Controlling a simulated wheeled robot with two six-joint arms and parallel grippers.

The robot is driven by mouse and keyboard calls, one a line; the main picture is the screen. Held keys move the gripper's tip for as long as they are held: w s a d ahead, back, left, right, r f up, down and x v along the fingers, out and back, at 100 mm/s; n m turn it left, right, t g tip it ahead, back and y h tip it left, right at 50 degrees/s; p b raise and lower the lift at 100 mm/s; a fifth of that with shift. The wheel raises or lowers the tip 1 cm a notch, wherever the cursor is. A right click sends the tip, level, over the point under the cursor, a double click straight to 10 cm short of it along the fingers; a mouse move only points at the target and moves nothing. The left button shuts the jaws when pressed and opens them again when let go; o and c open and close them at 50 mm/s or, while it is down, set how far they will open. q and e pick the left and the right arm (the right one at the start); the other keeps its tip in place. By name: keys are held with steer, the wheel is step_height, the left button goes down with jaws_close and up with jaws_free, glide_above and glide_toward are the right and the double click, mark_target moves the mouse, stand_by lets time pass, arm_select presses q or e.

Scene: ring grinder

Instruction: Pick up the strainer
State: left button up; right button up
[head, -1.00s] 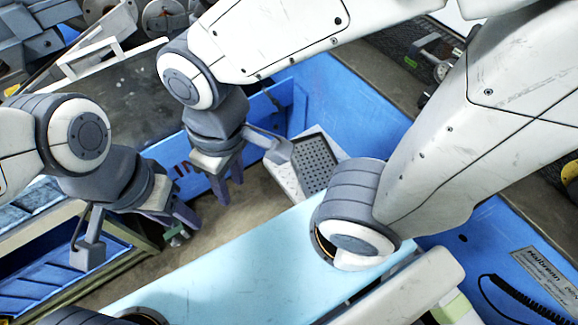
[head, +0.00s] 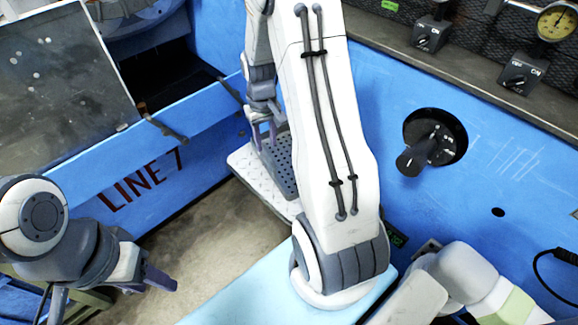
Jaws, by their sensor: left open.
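A dark grey perforated piece, which looks like the strainer (head: 284,181), sits on a light metal tread-plate step (head: 243,162) against the blue machine wall. My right arm hides part of it on the right. My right gripper (head: 264,137) points down at the near-left upper edge of the strainer, its fingers apart with a gap between them. I cannot tell whether they touch it. My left gripper (head: 152,284) is open and empty at the lower left, over the floor and well away from the strainer.
A blue machine wall marked "LINE 7" (head: 140,180) runs behind the step. A black rotary knob (head: 425,150) sticks out of the blue panel on the right. Switch boxes and a gauge (head: 556,22) line the ledge above. Bare floor (head: 215,225) lies between the arms.

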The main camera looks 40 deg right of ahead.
mark_target(267, 152)
step_height(267, 152, down, 5)
steer(key=shift+r+b, duration=0.1)
steer(key=shift+b, duration=0.55)
step_height(267, 152, down, 5)
steer(key=shift+s+a+f+b, duration=0.1)
steer(key=shift+a+b, duration=0.05)
steer(key=shift+b, duration=0.9)
jaws_close()
